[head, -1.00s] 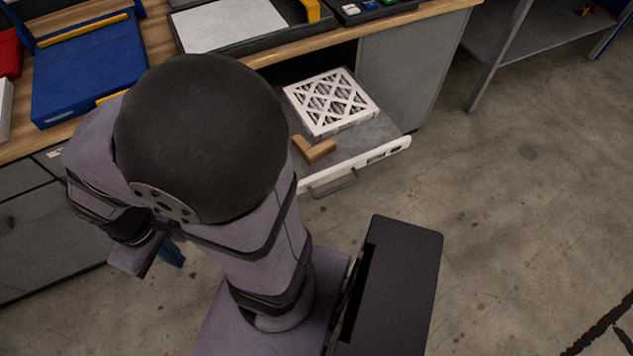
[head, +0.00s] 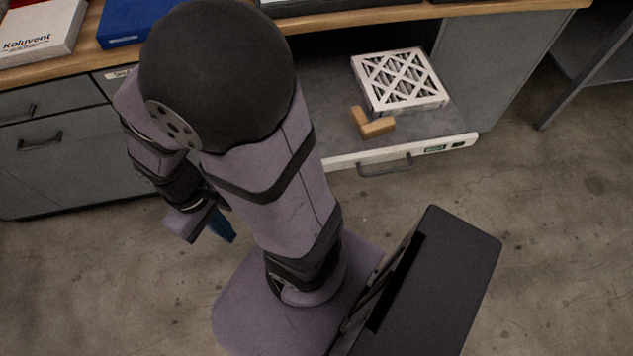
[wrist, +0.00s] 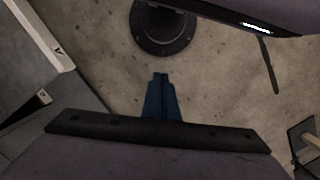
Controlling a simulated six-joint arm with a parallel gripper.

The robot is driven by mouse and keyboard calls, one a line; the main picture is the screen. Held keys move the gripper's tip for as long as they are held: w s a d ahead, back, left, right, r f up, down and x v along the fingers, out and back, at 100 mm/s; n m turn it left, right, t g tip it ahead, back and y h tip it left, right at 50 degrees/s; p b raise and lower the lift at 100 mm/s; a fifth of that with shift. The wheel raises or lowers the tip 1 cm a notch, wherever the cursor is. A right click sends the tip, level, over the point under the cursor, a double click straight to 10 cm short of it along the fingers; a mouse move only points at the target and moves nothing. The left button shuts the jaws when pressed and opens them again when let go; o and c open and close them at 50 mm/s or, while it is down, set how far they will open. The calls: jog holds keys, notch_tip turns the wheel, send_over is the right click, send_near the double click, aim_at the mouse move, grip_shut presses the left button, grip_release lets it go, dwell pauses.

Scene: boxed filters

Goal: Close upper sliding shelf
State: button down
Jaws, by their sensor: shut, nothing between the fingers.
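The sliding shelf (head: 334,121) is pulled out of the workbench, with a white front edge and a dark handle (head: 385,167). A white-framed filter (head: 400,80) and an L-shaped brown piece (head: 373,123) lie on it. My arm hides its left end. My gripper (head: 224,230) has blue fingers and hangs over the floor, left of and apart from the shelf. In the wrist view my gripper (wrist: 161,80) is shut and empty above the concrete floor. A white edge, perhaps the shelf front, shows at that view's upper left (wrist: 42,32).
Grey cabinets with a drawer (head: 50,150) stand left of my arm. The wooden worktop (head: 345,20) above carries a white Koluvent box (head: 40,35) and a blue case (head: 125,20). A grey side panel (head: 490,65) bounds the shelf's right. The floor in front is clear at right.

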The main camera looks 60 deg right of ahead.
jog(key=s+d+f+n+g+h+b, duration=0.25)
jog(key=f+b, duration=0.25)
jog(key=f, duration=0.3)
jog(key=s+d+f+n+g+h+b, duration=0.15)
jog(key=s+f+b, duration=0.25)
jog(key=f, duration=0.5)
jog(key=s+d+f+n+g+h+b, duration=0.1)
jog(key=s+f+n+g+h+b, duration=0.15)
jog(key=f+b, duration=0.4)
jog(key=w+d+r+n+h+p, duration=0.1)
jog(key=w+d+r+n+h, duration=0.2)
jog(key=n, duration=0.8)
jog(key=w+d+r+n+h+p, duration=0.1)
jog(key=w+d+r+n+h, duration=0.3)
jog(key=d+r+n, duration=0.3)
jog(key=n+h, duration=0.1)
jog(key=n, duration=0.3)
jog(key=shift+w+g+h, duration=0.3)
jog(key=shift+g+h, duration=0.05)
jog(key=shift+r, duration=0.1)
